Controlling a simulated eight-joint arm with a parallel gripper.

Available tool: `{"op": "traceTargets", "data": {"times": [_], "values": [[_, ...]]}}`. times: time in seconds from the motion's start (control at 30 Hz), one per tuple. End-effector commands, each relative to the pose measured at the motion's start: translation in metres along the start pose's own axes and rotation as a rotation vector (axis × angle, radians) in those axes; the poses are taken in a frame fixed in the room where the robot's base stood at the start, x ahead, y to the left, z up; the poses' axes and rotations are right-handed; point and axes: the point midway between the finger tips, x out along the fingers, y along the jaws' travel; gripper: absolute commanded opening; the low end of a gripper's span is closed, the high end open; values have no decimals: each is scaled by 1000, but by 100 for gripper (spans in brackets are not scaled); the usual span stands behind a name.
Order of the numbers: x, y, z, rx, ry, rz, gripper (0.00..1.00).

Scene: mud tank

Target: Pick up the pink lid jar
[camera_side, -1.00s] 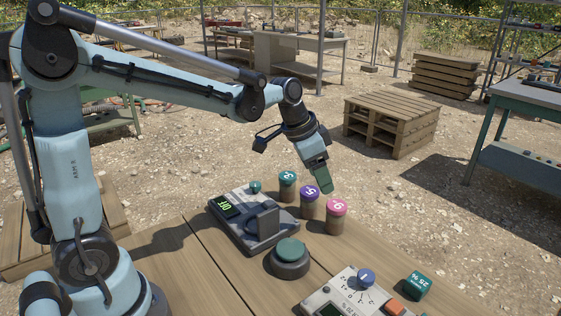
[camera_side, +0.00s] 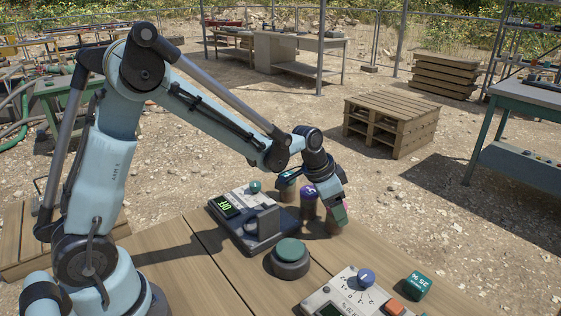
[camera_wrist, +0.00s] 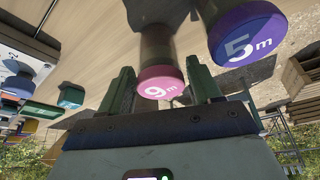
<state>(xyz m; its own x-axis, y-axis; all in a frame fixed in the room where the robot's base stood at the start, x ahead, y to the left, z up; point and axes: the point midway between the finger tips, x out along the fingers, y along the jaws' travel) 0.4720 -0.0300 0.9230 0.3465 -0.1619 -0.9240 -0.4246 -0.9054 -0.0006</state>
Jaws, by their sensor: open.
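The jar with the pink lid (camera_wrist: 160,80), marked "9 m", shows in the wrist view between the two fingers of my gripper (camera_wrist: 158,68). The fingers are open, one on each side of the lid, and I cannot tell whether either touches it. In the side view my gripper (camera_side: 338,210) is low over this jar and hides most of it; part of its brown body (camera_side: 331,227) shows below.
A purple-lid jar (camera_side: 309,192), marked "5 m", stands close beside it, and a teal-lid jar (camera_side: 286,180) stands farther left, partly hidden by my wrist.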

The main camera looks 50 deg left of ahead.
Motion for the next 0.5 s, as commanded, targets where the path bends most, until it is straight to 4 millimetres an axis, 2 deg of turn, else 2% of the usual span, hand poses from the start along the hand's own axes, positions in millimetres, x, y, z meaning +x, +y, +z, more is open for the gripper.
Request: {"op": "traceTargets", "data": {"times": [0.17, 0.43, 0.5], "values": [[14, 0, 0, 0, 0, 0, 63], [16, 0, 0, -1, 0, 0, 63], [16, 0, 0, -1, 0, 0, 54]]}}
